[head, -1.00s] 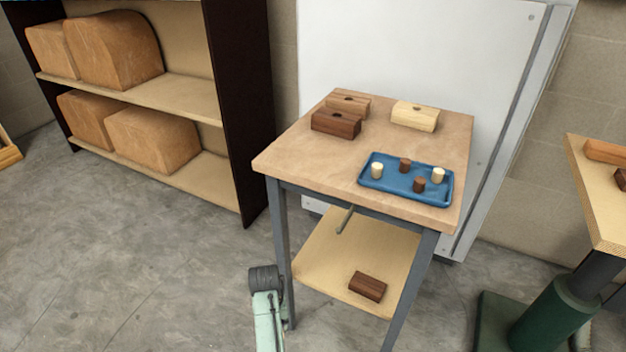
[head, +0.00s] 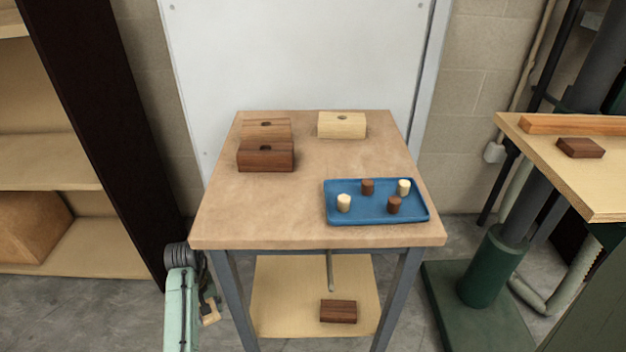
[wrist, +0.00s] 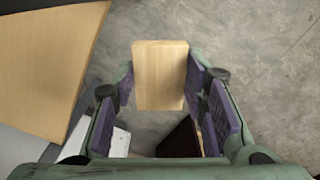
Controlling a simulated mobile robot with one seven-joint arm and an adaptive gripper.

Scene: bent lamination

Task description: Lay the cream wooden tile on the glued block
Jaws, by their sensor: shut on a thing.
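The cream wooden tile (wrist: 160,72) is between the two purple pads of my gripper (wrist: 160,90), which is shut on it. The tile also shows low at the left in the head view (head: 210,313), partly hidden by my arm, apart from the table and above the floor. I cannot tell which block is the glued one; no glue is visible.
The table (head: 290,218) also bears a blue tray (head: 370,208) with several short pegs. A dark block (head: 338,311) lies on its lower shelf. A bench (head: 560,165) at right bears an orange-brown strip (head: 575,125) and a dark tile (head: 580,147). A shelf unit (head: 95,130) stands left.

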